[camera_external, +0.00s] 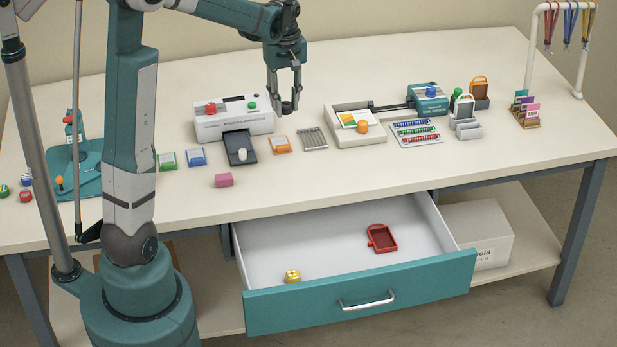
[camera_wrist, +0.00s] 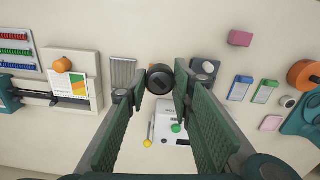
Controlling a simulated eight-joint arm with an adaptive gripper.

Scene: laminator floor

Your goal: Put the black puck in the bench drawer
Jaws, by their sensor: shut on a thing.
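The black puck (camera_wrist: 160,78) sits between the fingertips of my gripper (camera_wrist: 155,90) in the wrist view. In the external view my gripper (camera_external: 284,98) is shut on it, above the bench top in front of the laminator, and the puck (camera_external: 289,107) shows as a small dark piece at the fingertips. The bench drawer (camera_external: 330,245) is pulled out below the bench's front edge, to the lower right of my gripper. The drawer is not visible in the wrist view.
A coil binder (camera_external: 428,97), a pink block (camera_external: 223,180) and several small coloured items stand on the bench. The drawer's middle is bare. A white box (camera_external: 478,235) sits on the lower shelf.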

